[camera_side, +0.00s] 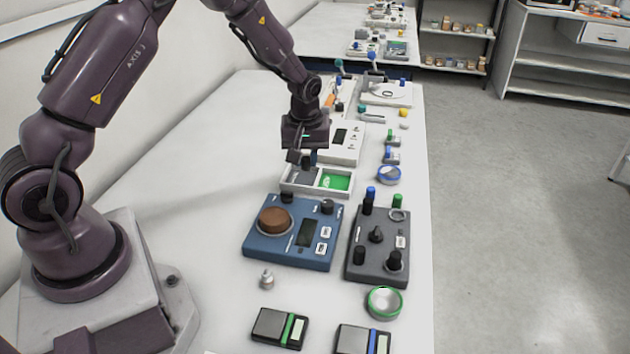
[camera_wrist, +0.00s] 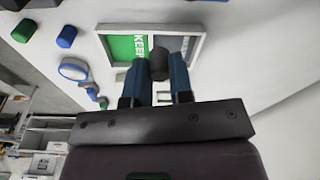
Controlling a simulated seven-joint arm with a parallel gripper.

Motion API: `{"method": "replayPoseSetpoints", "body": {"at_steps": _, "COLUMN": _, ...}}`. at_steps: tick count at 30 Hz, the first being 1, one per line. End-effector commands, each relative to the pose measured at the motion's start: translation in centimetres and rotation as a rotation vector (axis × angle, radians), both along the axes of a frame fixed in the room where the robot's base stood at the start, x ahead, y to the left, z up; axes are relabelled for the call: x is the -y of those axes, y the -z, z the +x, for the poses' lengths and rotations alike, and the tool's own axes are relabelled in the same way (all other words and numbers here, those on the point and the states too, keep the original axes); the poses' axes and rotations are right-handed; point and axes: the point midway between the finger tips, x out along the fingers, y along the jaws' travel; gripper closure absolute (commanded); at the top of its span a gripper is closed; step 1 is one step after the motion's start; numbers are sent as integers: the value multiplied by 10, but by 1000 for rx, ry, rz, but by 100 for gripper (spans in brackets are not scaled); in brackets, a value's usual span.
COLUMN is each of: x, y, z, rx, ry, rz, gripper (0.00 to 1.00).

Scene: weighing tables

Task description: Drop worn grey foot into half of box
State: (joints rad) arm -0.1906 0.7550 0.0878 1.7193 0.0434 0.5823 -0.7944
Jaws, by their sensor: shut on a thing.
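My gripper (camera_side: 303,158) is shut on a small dark grey foot (camera_wrist: 158,64), which sits between its two blue fingers in the wrist view. The two-part box (camera_side: 318,193) is white-rimmed and lies just below my gripper in the side view. Its left half (camera_side: 302,177) there is grey, and its right half (camera_side: 336,181) is green. In the wrist view the green half (camera_wrist: 127,46) bears the word KEEP, and the grey half (camera_wrist: 190,45) is partly behind the fingers. The foot appears over the box, near the divider; its exact height is unclear.
A blue instrument (camera_side: 290,250) with a brown disc and a dark grey device (camera_side: 380,243) stand in front of the box. A white device (camera_side: 345,142) stands behind it. Small scales (camera_side: 279,328), a metal weight (camera_side: 267,279) and rings (camera_side: 384,302) lie nearby.

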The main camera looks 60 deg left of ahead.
Motion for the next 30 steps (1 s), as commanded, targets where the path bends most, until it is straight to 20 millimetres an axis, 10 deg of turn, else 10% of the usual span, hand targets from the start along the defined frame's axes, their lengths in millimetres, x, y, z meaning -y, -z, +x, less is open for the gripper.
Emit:
{"method": "replayPoseSetpoints", "body": {"at_steps": 6, "x": -53, "y": 20, "z": 15, "rx": 2, "ry": 83, "rz": -2, "gripper": 100}}
{"method": "replayPoseSetpoints", "body": {"at_steps": 30, "x": -54, "y": 69, "z": 28, "rx": 0, "ry": 226, "rz": -1, "gripper": 100}}
